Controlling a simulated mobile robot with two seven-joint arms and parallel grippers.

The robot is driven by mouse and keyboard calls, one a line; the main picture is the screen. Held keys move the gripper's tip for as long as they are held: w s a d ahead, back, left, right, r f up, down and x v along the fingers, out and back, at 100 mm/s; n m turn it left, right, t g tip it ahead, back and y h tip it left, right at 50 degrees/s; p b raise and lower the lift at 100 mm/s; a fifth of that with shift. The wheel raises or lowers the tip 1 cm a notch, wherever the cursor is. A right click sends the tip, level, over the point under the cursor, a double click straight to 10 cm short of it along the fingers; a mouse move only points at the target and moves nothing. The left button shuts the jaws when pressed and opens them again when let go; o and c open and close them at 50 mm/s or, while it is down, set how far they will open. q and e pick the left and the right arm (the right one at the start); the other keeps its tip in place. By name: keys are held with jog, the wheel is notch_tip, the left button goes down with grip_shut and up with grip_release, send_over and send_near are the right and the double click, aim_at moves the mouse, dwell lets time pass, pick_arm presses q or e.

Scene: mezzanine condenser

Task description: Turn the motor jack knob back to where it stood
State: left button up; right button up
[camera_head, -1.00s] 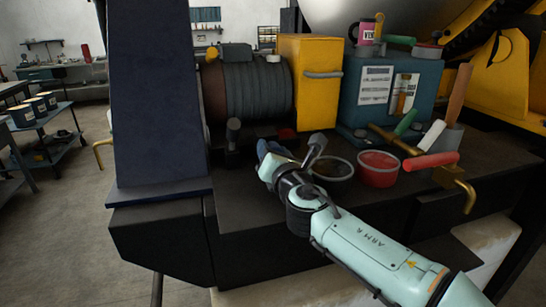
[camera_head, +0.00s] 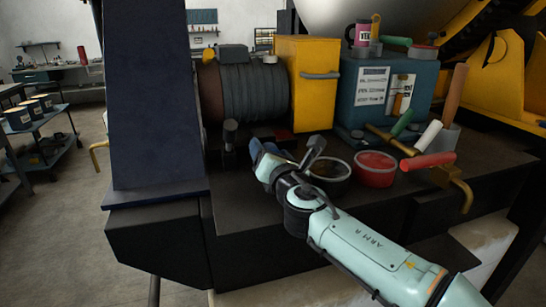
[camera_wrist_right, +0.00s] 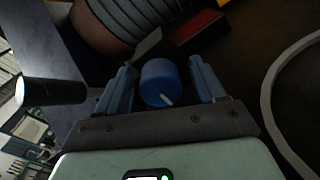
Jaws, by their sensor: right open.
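A blue round knob (camera_wrist_right: 160,83) with a white pointer mark shows in the right wrist view. The mark points down and slightly right in that picture. My right gripper (camera_wrist_right: 160,68) is open, with one blue finger on each side of the knob and visible gaps between them. In the head view my right gripper (camera_head: 262,152) is low over the dark bench, in front of the ribbed grey motor (camera_head: 249,92). The knob cannot be made out clearly there. My left gripper is in neither view.
A short black post (camera_head: 231,133) stands just left of the gripper. Right of it are a dark tub (camera_head: 329,180) and a red tub (camera_head: 375,170). A yellow box (camera_head: 308,85) and a blue case (camera_head: 415,75) stand behind. The bench front is clear.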

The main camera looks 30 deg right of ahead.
jog(key=b+v, duration=0.1)
jog(key=v, duration=1.2)
jog(key=shift+s, duration=0.15)
